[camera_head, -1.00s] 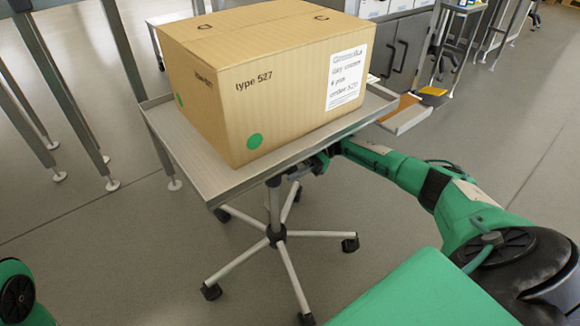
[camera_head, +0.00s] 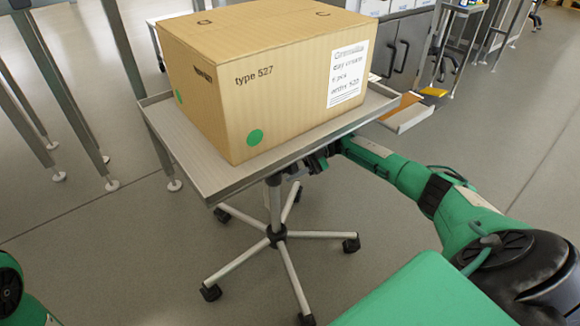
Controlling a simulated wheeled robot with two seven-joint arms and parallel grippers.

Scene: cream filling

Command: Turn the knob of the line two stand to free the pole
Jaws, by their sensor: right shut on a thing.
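The wheeled stand has a grey metal tray top (camera_head: 205,178), a central pole (camera_head: 274,205) and a base with several casters (camera_head: 277,238). A large cardboard box (camera_head: 290,95) marked "type 527" sits on the tray. My right arm reaches in from the right under the tray's edge. My right gripper (camera_head: 303,166) is at the top of the pole, just below the tray, shut on a part there that I take to be the knob; the tray and the gripper mostly hide it. Of my left arm only a green part shows at the lower left; its gripper is out of view.
Steel table legs (camera_head: 65,90) stand at the left. Grey cabinets (camera_head: 405,50) are behind the box. A small tray with a brown item (camera_head: 403,110) is just behind the stand's right corner. The floor (camera_head: 480,160) on the right is open.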

